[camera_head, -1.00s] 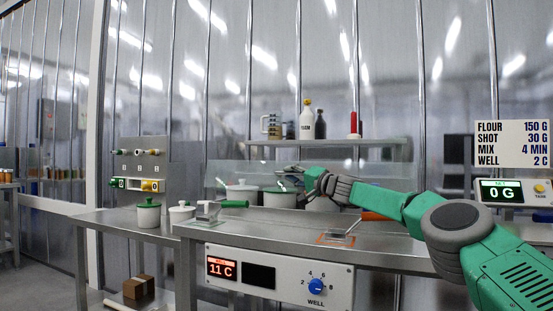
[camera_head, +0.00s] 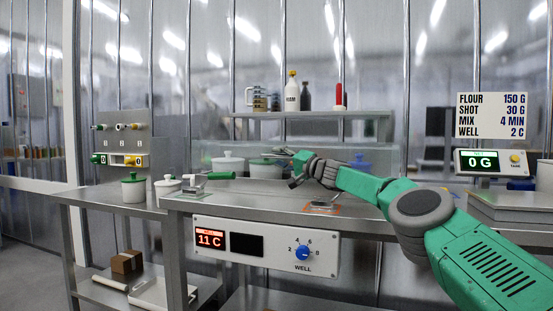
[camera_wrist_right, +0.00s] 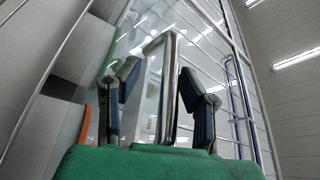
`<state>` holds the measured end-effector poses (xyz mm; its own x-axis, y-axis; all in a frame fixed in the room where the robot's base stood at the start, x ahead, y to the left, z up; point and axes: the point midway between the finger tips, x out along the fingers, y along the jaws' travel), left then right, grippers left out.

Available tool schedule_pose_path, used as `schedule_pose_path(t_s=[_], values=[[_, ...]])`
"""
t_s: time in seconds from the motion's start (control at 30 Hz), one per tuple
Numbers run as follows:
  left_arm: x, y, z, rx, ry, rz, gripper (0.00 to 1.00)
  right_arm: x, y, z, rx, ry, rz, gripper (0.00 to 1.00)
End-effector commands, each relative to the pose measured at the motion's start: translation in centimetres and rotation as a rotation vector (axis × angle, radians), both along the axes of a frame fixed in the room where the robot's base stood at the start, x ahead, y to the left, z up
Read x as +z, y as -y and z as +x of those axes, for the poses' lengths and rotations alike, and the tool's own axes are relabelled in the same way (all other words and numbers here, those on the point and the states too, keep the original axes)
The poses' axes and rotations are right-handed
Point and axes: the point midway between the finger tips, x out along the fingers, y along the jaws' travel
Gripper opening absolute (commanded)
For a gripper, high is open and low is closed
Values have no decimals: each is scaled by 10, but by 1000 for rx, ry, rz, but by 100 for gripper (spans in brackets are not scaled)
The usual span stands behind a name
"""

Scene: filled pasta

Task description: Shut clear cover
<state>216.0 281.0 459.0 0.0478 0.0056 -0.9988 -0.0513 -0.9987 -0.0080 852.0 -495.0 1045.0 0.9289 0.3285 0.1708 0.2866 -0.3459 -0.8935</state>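The clear cover (camera_head: 222,152) looks like a faint see-through panel standing behind the counter's work area, with pots visible near it. In the right wrist view a clear pane with a metal frame and bar (camera_wrist_right: 172,85) rises ahead of my right gripper (camera_wrist_right: 160,95). Its two dark finger pads stand apart, one on each side of the bar, with a visible gap on the left; contact on the right is unclear. My left gripper is not in view.
Pots with green lids (camera_head: 134,188) and white lids (camera_head: 168,190) stand at left. A bottle shelf (camera_head: 320,113) is behind; a scale display (camera_head: 484,162) is at right.

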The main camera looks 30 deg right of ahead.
Motion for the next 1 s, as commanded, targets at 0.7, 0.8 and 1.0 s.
schedule_pose_path(t_s=[0.7,0.8,1.0], values=[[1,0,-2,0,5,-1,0,-2,7,-29,12,4,4,34],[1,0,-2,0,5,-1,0,-5,14,-41,10,4,5,34],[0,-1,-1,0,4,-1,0,-11,22,-59,8,3,4,34]])
